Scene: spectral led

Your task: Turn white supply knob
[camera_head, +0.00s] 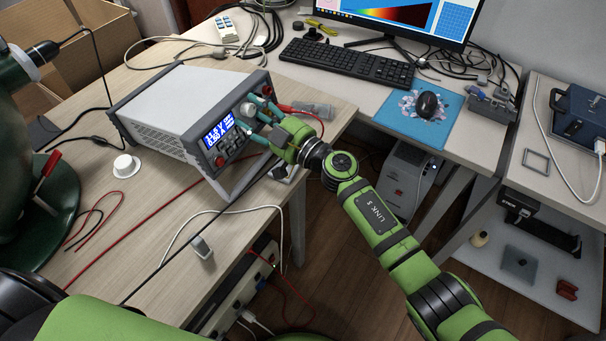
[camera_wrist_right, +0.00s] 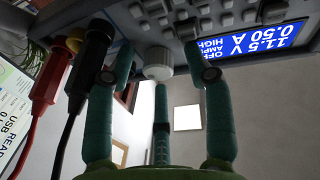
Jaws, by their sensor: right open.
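The power supply (camera_head: 180,105) is a grey box on the wooden table, its lit blue display (camera_head: 218,132) facing right. The display also shows in the right wrist view (camera_wrist_right: 272,52), reading 11.5 V and 0.50 A. The white supply knob (camera_wrist_right: 158,64) sticks out of the front panel; in the head view it shows small by the fingers (camera_head: 248,109). My right gripper (camera_head: 258,118) is at the panel with its teal fingers open. In the right wrist view its fingers (camera_wrist_right: 160,85) are spread around the knob, with gaps visible. My left gripper is out of view.
Red and black plugs (camera_wrist_right: 75,80) stick out of the panel beside one finger. A separate white round knob-like piece (camera_head: 126,165) lies on the table. Red and black leads cross the table's front. A keyboard (camera_head: 345,62) and monitor stand behind.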

